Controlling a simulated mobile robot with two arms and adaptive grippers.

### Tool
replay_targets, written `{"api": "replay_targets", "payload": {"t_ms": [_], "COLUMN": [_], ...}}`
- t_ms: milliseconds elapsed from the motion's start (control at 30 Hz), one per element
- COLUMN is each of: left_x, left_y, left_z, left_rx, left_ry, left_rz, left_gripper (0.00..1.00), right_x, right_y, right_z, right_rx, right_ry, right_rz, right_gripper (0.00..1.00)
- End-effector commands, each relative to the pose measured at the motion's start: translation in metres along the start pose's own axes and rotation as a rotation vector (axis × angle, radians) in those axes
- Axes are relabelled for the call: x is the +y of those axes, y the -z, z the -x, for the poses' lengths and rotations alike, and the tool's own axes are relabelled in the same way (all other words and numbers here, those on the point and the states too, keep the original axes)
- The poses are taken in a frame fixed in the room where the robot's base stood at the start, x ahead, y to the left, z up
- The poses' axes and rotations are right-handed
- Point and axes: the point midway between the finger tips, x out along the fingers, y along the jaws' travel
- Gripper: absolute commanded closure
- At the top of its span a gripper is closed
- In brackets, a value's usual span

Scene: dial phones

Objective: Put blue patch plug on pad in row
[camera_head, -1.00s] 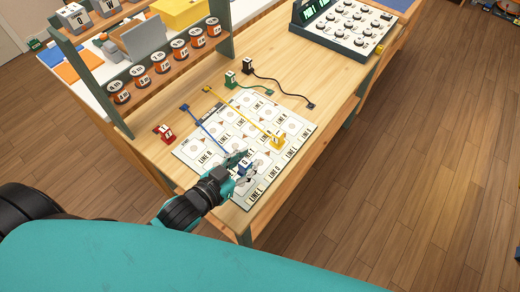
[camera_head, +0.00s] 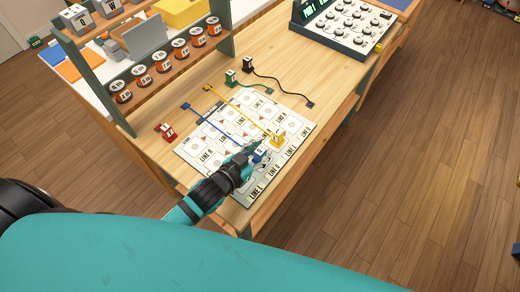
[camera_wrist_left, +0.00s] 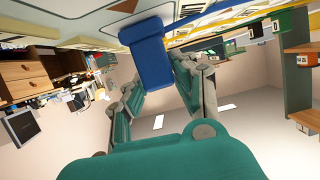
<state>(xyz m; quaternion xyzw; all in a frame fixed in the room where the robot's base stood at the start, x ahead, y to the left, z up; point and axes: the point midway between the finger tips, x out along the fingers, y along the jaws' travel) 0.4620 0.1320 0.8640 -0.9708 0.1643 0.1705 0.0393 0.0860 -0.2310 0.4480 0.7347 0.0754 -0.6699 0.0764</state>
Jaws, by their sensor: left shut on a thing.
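The blue patch plug (camera_head: 258,156) is between the fingers of my left gripper (camera_head: 252,153), over the white pad board (camera_head: 190,150) just left of the yellow plug. In the left wrist view the blue plug (camera_wrist_left: 147,55) sits between the fingertips of my left gripper (camera_wrist_left: 150,75), which is shut on it. A blue cord (camera_head: 208,123) runs from the plug to a blue end piece at upper left. I cannot tell whether the plug touches the board. The pad under it is hidden by the gripper. My right gripper is not in view.
The yellow plug (camera_head: 277,139) stands on the board close to my left gripper. A red plug (camera_head: 167,131) sits left of the board. Green (camera_head: 231,77) and black (camera_head: 247,65) plugs stand behind. A rack with round-labelled jars (camera_head: 162,67) is at left.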

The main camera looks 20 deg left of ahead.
Motion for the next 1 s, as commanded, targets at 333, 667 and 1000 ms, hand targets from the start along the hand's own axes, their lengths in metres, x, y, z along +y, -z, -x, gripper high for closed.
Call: {"api": "replay_targets", "payload": {"t_ms": [333,667,1000], "left_x": [0.0,0.0,0.0], "left_y": [-0.002,-0.002,-0.002], "left_z": [0.0,0.015,0.086], "left_rx": [-0.001,-0.003,-0.004], "left_ry": [0.0,0.0,-0.001], "left_rz": [0.0,0.001,0.0], "left_gripper": [0.5,0.5,0.5], "right_x": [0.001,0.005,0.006], "right_y": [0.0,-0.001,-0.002], "right_z": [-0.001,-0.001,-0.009], "right_rx": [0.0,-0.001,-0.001], "right_ry": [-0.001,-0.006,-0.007], "right_rz": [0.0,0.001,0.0], "right_gripper": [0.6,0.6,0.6]}}
